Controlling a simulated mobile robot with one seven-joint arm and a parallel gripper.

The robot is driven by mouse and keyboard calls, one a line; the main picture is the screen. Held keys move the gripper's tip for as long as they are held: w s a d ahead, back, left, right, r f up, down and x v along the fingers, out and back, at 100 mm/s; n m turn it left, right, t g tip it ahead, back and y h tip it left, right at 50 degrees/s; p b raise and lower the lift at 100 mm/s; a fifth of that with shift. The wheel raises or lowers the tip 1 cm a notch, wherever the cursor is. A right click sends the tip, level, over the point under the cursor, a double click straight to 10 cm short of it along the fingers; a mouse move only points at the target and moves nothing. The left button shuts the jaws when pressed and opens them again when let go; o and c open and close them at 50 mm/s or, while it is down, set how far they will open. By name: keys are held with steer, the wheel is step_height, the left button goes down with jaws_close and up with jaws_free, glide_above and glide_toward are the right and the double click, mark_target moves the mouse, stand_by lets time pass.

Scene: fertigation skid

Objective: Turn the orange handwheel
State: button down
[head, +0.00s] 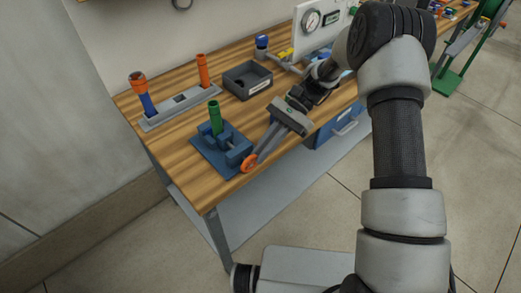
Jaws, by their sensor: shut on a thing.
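The orange handwheel (249,163) is on the front right side of a blue vise-like fixture (225,148) near the table's front left edge. A green cylinder (215,118) stands upright in the fixture. My gripper (256,158) reaches down from the upper right, its long grey fingers ending at the handwheel. It is shut on the handwheel; the fingertips hide part of the rim, and the exact contact is small in the picture.
A grey rack (180,108) holding blue and orange pieces stands at the back left of the wooden table (178,155). A dark open box (247,80) is behind my gripper. A white panel with a gauge (311,22) stands farther back.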

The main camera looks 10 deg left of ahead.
steer(key=shift+w+f+g+y+b, duration=0.1)
steer(key=shift+f+g+y+b, duration=0.5)
steer(key=shift+g+y+b, duration=0.35)
steer(key=shift+g, duration=0.35)
steer(key=c, duration=1.8)
jaws_free()
steer(key=shift+c, duration=0.2)
steer(key=shift+d, duration=0.1)
